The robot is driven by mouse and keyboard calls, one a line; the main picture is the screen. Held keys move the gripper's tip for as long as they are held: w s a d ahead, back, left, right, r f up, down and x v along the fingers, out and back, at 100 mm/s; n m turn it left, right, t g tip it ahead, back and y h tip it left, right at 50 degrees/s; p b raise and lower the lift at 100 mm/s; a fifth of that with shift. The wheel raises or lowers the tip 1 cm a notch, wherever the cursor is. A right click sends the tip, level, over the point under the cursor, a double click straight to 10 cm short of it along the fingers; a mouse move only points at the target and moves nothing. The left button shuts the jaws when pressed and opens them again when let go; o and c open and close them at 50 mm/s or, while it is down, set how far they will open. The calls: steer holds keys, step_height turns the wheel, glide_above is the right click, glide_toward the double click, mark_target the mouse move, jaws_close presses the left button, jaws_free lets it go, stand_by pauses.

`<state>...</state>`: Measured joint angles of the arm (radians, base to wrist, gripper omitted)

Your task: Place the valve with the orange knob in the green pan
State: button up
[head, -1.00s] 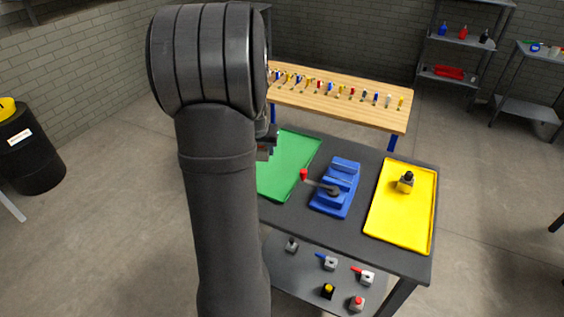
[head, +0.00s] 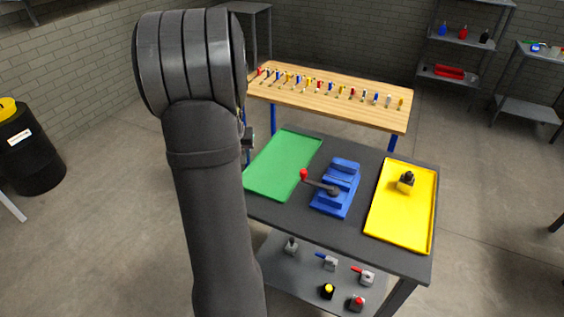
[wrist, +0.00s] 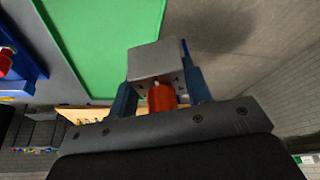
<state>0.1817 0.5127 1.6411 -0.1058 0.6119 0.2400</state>
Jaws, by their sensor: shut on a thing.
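My gripper (wrist: 160,80) is shut on the valve with the orange knob. Its blue fingers stand on both sides of the valve's grey block (wrist: 152,59). The orange knob (wrist: 161,98) points back toward the wrist camera. The green pan (wrist: 105,35) lies beyond and to the left in the wrist view, and the held valve appears outside its edge. In the head view the green pan (head: 283,165) is empty on the dark table. My gripper is mostly hidden behind my arm there, left of the pan; the valve cannot be made out.
A blue vise (head: 338,188) with a red-tipped handle stands right of the pan. A yellow tray (head: 400,225) holds a valve with a black knob (head: 407,177). Several valves sit on the lower shelf (head: 315,272). A wooden bench (head: 350,112) stands behind.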

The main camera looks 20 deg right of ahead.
glide_above(279, 177)
steer(key=s+a, duration=0.1)
steer(key=f, duration=1)
steer(key=shift+s+d+f, duration=0.1)
steer(key=shift+d, duration=0.1)
steer(key=shift+f, duration=0.1)
steer(key=shift+f, duration=0.1)
steer(key=o, duration=1.3)
steer(key=v, duration=1.2)
